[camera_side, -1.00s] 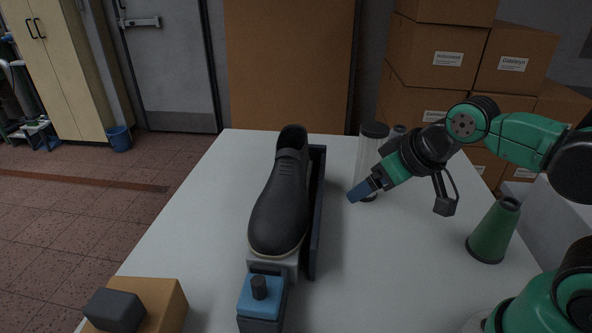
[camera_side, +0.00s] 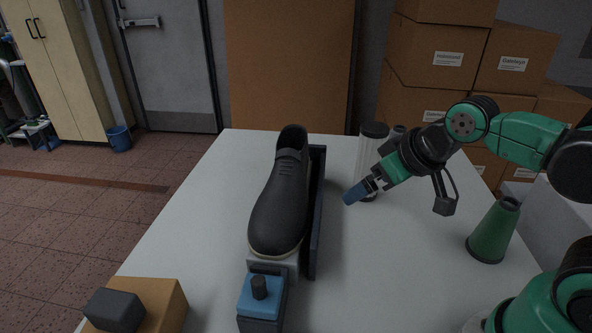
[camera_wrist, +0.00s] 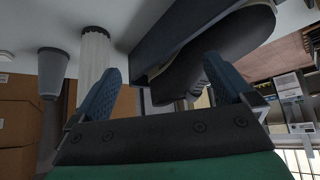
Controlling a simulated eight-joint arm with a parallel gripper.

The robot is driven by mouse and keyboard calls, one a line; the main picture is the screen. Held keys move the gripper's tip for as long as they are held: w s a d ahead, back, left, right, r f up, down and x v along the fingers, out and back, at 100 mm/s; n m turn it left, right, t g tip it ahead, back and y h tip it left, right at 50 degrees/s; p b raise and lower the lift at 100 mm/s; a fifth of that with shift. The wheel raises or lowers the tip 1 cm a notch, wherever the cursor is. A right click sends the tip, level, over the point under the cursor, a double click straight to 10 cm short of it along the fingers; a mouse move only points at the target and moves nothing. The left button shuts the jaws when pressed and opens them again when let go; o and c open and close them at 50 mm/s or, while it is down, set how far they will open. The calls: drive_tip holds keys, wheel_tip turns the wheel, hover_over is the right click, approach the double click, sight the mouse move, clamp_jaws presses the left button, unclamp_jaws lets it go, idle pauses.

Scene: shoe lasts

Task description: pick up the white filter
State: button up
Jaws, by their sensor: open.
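The white filter (camera_side: 371,150) is an upright pleated white cylinder with a dark cap, standing on the table behind my gripper in the side view. It also shows in the wrist view (camera_wrist: 95,58), left of centre and beyond the left finger. My gripper (camera_side: 357,193) is in front of the filter and partly covers its lower part in the side view. In the wrist view its two blue fingers (camera_wrist: 165,85) are spread wide with nothing between them. Whether a finger touches the filter cannot be told.
A black shoe (camera_side: 279,205) rests on a stand beside a dark upright panel (camera_side: 318,215), left of my gripper. A green cone (camera_side: 493,232) stands at the right. A grey cone (camera_wrist: 52,72) is beside the filter. An orange block (camera_side: 158,297) sits front left. Open table lies right of the panel.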

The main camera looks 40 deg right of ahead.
wheel_tip(320, 180, up, 4)
drive_tip(key=r+n+t+y, duration=0.1)
drive_tip(key=n+y, duration=0.4)
drive_tip(key=y, duration=0.5)
hover_over(372, 138)
drive_tip(key=a, duration=0.2)
drive_tip(key=s+d+n+t+y, duration=0.25)
drive_tip(key=d+n+t, duration=0.2)
drive_tip(key=d, duration=0.45)
drive_tip(key=shift+g+y, duration=0.35)
drive_tip(key=shift+y, duration=0.1)
drive_tip(key=w+a+f, duration=0.1)
drive_tip(key=f, duration=0.1)
drive_tip(key=w+a+f, duration=0.1)
drive_tip(key=a+f, duration=0.1)
drive_tip(key=w+a+f, duration=0.1)
drive_tip(key=w+f, duration=0.1)
drive_tip(key=f, duration=0.1)
drive_tip(key=shift+a, duration=0.35)
drive_tip(key=shift+c, duration=0.2)
